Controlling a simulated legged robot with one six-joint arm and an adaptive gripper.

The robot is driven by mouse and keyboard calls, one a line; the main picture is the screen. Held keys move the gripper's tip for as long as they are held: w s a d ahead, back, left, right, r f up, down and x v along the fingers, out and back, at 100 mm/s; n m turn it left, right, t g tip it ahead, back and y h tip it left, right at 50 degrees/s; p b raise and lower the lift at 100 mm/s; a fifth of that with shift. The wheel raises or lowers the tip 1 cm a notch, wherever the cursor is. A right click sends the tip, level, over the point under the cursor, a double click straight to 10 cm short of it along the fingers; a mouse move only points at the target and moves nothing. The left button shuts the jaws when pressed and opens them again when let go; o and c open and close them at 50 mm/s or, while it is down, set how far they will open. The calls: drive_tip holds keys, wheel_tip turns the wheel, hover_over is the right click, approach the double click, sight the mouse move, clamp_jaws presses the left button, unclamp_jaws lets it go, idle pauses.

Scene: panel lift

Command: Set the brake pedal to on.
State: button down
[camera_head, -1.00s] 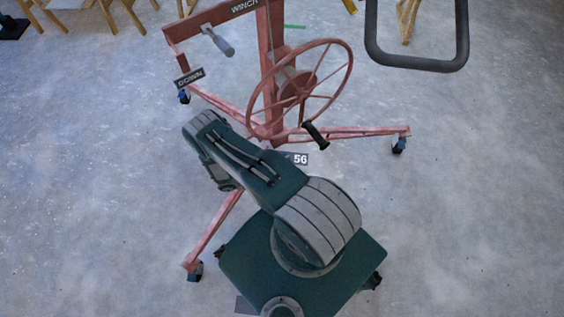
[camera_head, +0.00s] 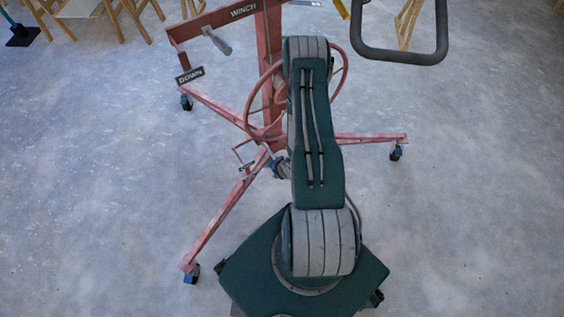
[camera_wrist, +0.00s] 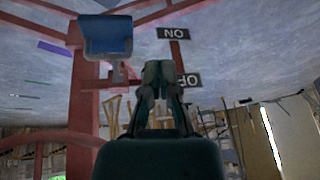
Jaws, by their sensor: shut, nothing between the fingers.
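I cannot tell the pedal's setting. My gripper (camera_wrist: 160,68) is shut and empty, its tips between the plates and the pad in the picture; contact is not visible. In the head view my arm hides the gripper.
The red winch lift (camera_head: 269,75) stands ahead on caster legs. Its handwheel (camera_head: 262,92) is partly behind my arm. A dark padded loop (camera_head: 402,57) is at the upper right, and wooden trestles (camera_head: 90,20) are at the back. The floor at the right is clear.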

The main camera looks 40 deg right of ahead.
drive_tip(key=s+d+r+m+t+h, duration=0.1)
drive_tip(key=d+r+m+t+h, duration=0.15)
drive_tip(key=d+r+t, duration=0.35)
drive_tip(key=w+f+g, duration=0.1)
drive_tip(key=w+f, duration=0.2)
drive_tip(key=w+f+g, duration=0.1)
drive_tip(key=w+f, duration=0.2)
drive_tip(key=shift+w+d+f, duration=0.15)
drive_tip(key=shift+w+f, duration=0.1)
drive_tip(key=shift+f, duration=0.05)
wheel_tip(320, 180, down, 3)
drive_tip(key=shift+s+f, duration=0.1)
drive_tip(key=shift+s, duration=0.05)
drive_tip(key=shift+f, duration=0.3)
drive_tip(key=shift+s+f, duration=0.2)
drive_tip(key=shift+f, duration=0.85)
drive_tip(key=shift+s+f, duration=0.15)
drive_tip(key=shift+f, duration=0.95)
drive_tip(key=shift+s+f, duration=0.2)
drive_tip(key=shift+f, duration=0.85)
drive_tip(key=shift+r, duration=0.15)
